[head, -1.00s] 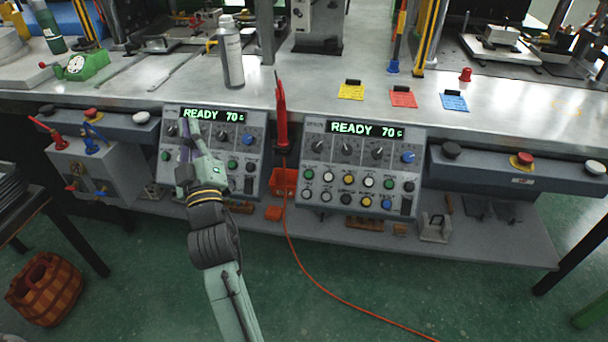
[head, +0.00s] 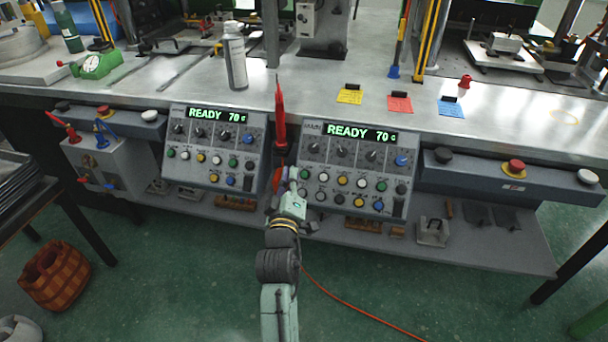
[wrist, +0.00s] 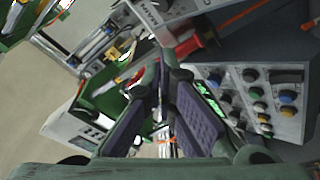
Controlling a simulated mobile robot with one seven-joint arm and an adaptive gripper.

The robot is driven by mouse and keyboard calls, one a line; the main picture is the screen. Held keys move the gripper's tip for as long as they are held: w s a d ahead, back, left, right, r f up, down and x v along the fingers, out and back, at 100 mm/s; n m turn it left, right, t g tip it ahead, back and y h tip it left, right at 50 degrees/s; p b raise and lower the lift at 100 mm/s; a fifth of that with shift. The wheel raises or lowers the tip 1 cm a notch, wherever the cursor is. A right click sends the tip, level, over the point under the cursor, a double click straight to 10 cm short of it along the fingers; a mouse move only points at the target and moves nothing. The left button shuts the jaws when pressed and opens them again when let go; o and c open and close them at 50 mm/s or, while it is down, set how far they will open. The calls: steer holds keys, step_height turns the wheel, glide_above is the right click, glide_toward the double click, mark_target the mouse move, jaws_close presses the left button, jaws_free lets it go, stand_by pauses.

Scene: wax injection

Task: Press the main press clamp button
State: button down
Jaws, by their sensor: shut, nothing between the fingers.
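Two grey control panels hang under the front edge of the bench: a left panel (head: 207,140) and a right panel (head: 348,152). Both displays read READY 70. Each has a row of knobs above rows of small coloured buttons. I cannot read the button labels, so I cannot tell which one is the main press clamp button. My gripper (head: 288,182) is at the lower left edge of the right panel, shut and empty. In the wrist view my gripper (wrist: 165,75) has its fingers together, with a control panel (wrist: 245,85) to their right; contact cannot be told.
A red-handled tool (head: 280,125) stands upright between the panels, close to my gripper. A right side bar (head: 470,170) carries black, red and white buttons. A left side bar (head: 125,122) has similar ones. A spray can (head: 236,62) stands on the bench above.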

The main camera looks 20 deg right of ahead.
steer(key=b, duration=0.5)
glide_above(299, 190)
steer(key=s, duration=0.2)
steer(key=shift+w+a+f, duration=0.1)
steer(key=shift+a+f, duration=0.1)
steer(key=shift+f, duration=1.2)
steer(key=shift+w+a+f, duration=0.1)
steer(key=shift+a+f, duration=0.05)
steer(key=shift+f, duration=1.25)
steer(key=shift+w+d+f, duration=0.2)
steer(key=shift+w+f, duration=0.05)
